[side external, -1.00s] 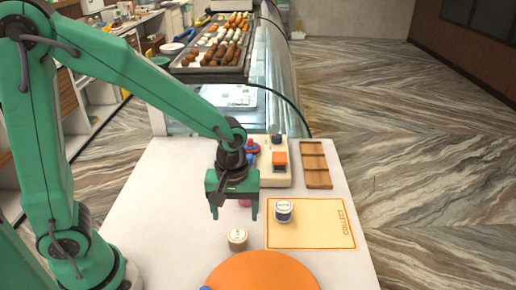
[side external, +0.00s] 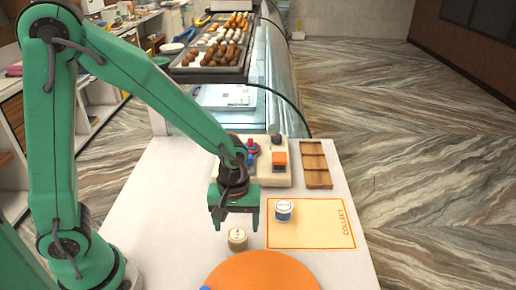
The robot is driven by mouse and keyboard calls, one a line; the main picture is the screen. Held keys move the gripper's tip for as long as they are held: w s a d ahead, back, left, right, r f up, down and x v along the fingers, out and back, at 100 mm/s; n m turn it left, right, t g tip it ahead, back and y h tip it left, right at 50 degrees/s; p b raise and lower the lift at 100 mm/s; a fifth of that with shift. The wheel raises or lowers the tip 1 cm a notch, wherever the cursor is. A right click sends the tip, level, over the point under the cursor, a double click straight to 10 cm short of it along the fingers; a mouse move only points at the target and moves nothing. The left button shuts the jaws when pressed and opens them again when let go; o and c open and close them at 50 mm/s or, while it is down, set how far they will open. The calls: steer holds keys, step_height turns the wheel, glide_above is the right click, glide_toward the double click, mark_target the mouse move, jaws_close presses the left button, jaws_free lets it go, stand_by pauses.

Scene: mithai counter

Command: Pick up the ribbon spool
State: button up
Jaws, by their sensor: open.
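My gripper (side external: 236,227) is open and points down, low over the white counter. No ribbon spool can be made out for certain. A small pink thing, which may be the spool, is hidden now, apparently behind my gripper. A cream-lidded jar (side external: 237,240) stands just in front of the fingertips in the picture, and I cannot tell the exact gap.
A white jar with a blue band (side external: 283,211) stands on the yellow collect mat (side external: 315,232). An orange round board (side external: 262,272) lies in front. The counter's left side (side external: 160,220) is clear.

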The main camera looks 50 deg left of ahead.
mark_target(237, 234)
steer(key=shift+d+f, duration=0.1)
steer(key=shift+f, duration=1.9)
steer(key=shift+c, duration=0.4)
steer(key=c, duration=1)
